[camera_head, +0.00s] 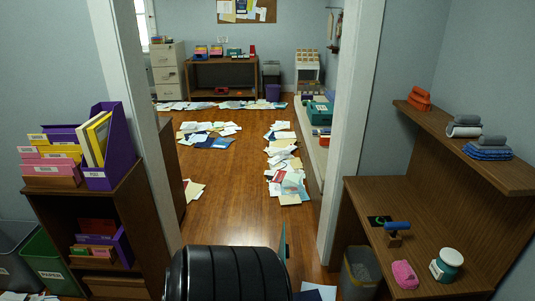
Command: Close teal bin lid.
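No thing in view can be firmly told as the teal bin or its lid. A teal box (319,110) stands on the pale bench beyond the doorway, too small to tell whether it has a lid or how the lid sits. A thin upright dark teal edge (284,244) shows near the doorway at the bottom; whether it is a lid cannot be told. A green bin (50,265) marked paper stands at the lower left. Neither of my grippers is in view.
A black ribbed rounded shape (226,272) fills the bottom middle. Papers (286,170) litter the floor beyond the doorway. A dark bookcase (100,235) stands left, and a wooden desk (425,255) right with a grey bin (360,268) beside it. Bare floor (235,185) shows between.

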